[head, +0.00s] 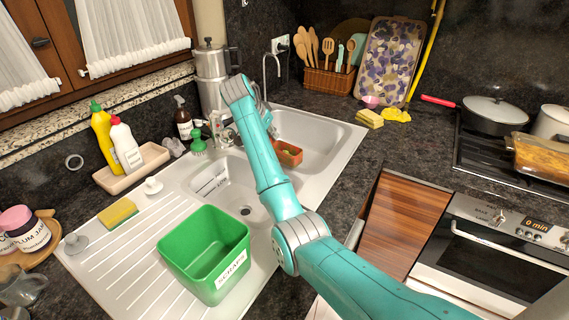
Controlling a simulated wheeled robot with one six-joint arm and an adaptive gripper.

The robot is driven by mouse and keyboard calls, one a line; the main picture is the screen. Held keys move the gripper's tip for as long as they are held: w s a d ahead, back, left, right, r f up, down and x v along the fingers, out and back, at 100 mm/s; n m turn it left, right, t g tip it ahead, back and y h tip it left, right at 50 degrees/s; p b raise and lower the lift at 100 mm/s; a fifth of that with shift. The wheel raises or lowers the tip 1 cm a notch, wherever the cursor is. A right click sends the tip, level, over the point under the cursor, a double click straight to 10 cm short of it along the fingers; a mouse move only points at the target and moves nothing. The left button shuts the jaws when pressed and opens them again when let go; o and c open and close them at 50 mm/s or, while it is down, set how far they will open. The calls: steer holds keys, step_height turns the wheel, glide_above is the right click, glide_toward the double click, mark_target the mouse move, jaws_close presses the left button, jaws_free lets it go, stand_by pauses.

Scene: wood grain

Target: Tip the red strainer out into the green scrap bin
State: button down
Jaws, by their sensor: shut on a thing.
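The red strainer (289,156) is a small orange-red container at the right basin, with some greenish bits inside. It looks roughly level. My gripper (273,132) is at its left edge, shut on it; the fingertips are mostly hidden behind my forearm. The green scrap bin (206,249) is an open box with a white label, standing on the drainboard at the lower left of the sink. The part of its inside that I see looks empty. The strainer is to the right of and farther back than the bin.
My forearm crosses over the sink (341,139). The faucet and a metal pot (212,70) stand behind it. The stove with a pan (493,117) is right.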

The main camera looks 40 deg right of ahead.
steer(key=shift+r, duration=0.35)
steer(key=shift+r, duration=0.1)
steer(key=shift+r, duration=1.15)
stand_by(0.4)
